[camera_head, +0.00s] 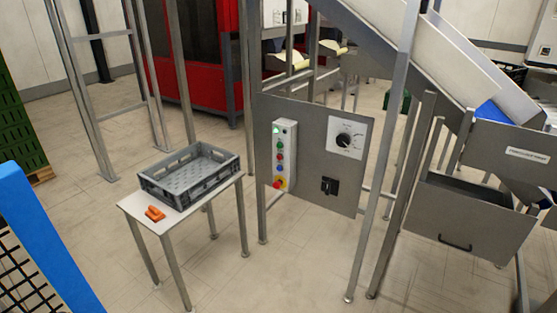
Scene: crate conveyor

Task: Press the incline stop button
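A grey control panel (310,177) hangs on the metal frame in the middle of the view. On its left side is a light button box (285,155) with a vertical row of several coloured buttons. A green one (277,129) is at the top, red and green ones are below it, and a red button on a yellow base (279,183) is at the bottom. The labels are too small to read, so I cannot tell which button is the incline stop. A round black dial (344,140) and a black switch (329,186) are on the panel's right side. Neither gripper is in view.
A small table (128,204) left of the panel bears a grey crate (213,182) and an orange object (155,213). The inclined conveyor (445,62) and a metal bin (440,232) are at the right. A blue-framed fence (40,235) is at the left. Floor in front is clear.

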